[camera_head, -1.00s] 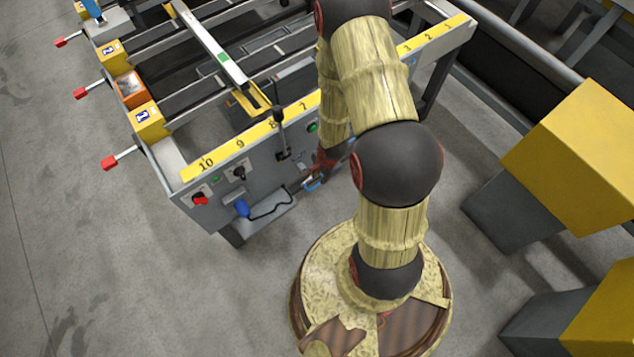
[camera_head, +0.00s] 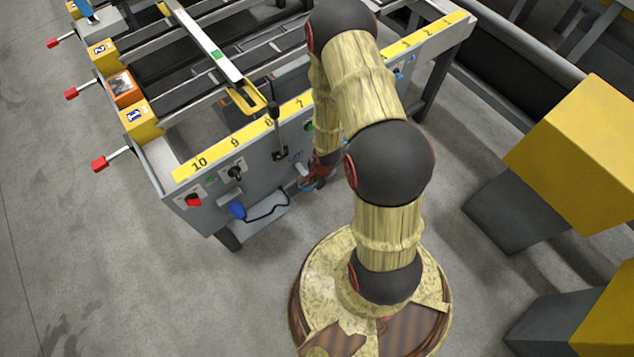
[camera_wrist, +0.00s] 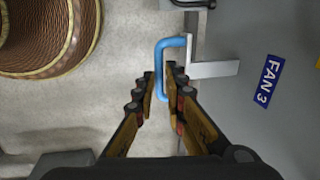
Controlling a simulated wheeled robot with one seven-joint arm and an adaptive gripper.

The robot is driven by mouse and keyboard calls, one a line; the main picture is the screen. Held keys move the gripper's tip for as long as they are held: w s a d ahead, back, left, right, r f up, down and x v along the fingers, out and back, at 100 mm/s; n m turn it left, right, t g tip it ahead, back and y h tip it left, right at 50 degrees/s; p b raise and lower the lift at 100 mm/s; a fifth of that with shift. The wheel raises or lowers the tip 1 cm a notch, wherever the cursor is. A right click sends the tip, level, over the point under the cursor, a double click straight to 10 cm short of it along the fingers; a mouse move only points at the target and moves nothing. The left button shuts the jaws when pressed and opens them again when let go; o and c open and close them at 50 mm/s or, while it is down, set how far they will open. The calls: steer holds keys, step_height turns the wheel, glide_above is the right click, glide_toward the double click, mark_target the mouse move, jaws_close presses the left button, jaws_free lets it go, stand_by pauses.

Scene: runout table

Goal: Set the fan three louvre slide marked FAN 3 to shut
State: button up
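The FAN 3 label (camera_wrist: 267,81) is a blue plate with white letters on the grey panel in the wrist view. Left of it, a light-blue U-shaped handle (camera_wrist: 161,88) stands out on a pale metal bracket (camera_wrist: 214,69). My gripper (camera_wrist: 160,74) has its fingers on either side of the handle's outer bar. A narrow gap seems to show beside the bar, so the fingers look open around it; contact is unclear. In the head view my gripper (camera_head: 308,184) is small and partly hidden by my arm, low at the table's front panel. Slide position markings are not readable.
The runout table's yellow numbered strip (camera_head: 217,153) runs above the panel. A red switch (camera_head: 194,200), a black knob (camera_head: 235,172), a black-knobbed lever (camera_head: 276,130) and a blue corded item (camera_head: 238,210) are left of my gripper. Yellow-and-grey blocks (camera_head: 575,150) stand at right.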

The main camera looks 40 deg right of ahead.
jaws_close()
stand_by(0.5)
